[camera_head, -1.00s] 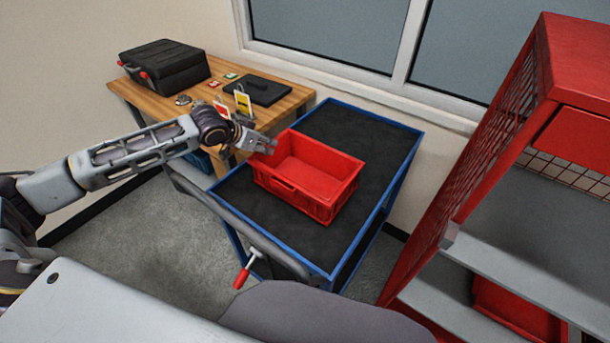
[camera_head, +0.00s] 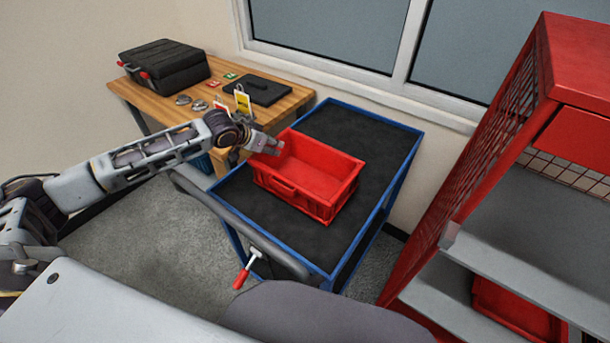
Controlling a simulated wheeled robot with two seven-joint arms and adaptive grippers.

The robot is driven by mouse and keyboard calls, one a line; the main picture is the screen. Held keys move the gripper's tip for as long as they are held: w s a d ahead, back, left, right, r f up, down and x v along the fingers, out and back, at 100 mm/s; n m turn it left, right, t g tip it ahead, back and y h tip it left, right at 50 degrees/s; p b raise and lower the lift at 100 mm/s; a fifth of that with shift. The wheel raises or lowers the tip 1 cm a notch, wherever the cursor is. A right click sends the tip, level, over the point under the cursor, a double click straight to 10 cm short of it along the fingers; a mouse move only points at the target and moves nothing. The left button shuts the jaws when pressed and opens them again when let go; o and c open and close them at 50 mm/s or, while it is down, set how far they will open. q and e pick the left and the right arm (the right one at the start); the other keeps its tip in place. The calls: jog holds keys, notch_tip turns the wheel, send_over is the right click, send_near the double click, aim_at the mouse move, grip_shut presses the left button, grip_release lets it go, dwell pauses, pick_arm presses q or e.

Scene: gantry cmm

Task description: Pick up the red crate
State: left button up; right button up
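The red crate (camera_head: 318,192) is an open, empty box standing upright on the black top of a blue-framed cart (camera_head: 330,120). My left arm reaches in from the left, and its gripper (camera_head: 277,147) is at the crate's left rear rim. The fingertips overlap the rim in the picture; I cannot tell whether they touch it or how far apart they are. My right gripper is not in view.
A wooden table (camera_head: 160,95) behind holds a black case (camera_head: 165,65), a flat black item (camera_head: 259,90) and small tags. A red shelf unit (camera_head: 465,150) stands at right, with another red bin (camera_head: 515,310) low inside. The cart has a grey handle (camera_head: 230,218).

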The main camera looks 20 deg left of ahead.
pick_arm(q)
grip_shut()
jog(key=shift+r, duration=0.2)
notch_tip(320, 180, up, 8)
jog(key=shift+w+r+p, duration=0.1)
jog(key=shift+r+p, duration=0.1)
jog(key=shift+p, duration=0.1)
jog(key=shift+r, duration=0.75)
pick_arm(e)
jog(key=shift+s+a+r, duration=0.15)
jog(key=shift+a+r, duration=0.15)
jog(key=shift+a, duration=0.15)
